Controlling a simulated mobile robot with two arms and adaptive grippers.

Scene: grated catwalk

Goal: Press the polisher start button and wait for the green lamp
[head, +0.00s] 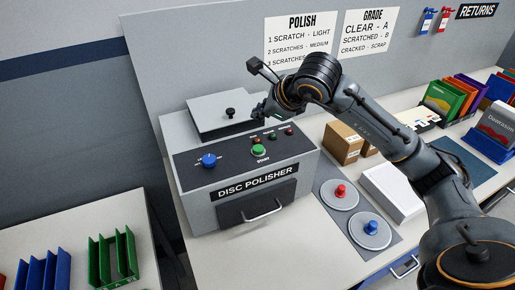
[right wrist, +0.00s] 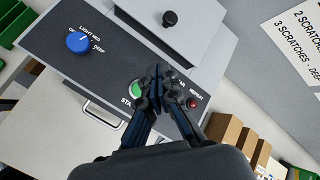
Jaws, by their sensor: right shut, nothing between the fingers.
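The disc polisher (head: 205,207) is a grey machine with a dark sloped panel on the table. Its green start button (head: 259,151) sits on the panel, and the button (right wrist: 137,90) shows partly behind my fingers in the right wrist view. A row of small lamps (head: 289,131) lies above the button; I cannot tell that any is lit green. My right gripper (head: 261,108) is shut and empty, above the back of the panel. In the right wrist view its fingertips (right wrist: 156,73) appear just beside the button; contact cannot be told. My left gripper is out of view.
A blue knob (head: 209,160) is left on the panel, and a lid with a black knob (head: 230,113) is behind it. Cardboard boxes (head: 342,143), a white box (head: 392,192) and two round pads with red and blue knobs (head: 352,203) stand to the right.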

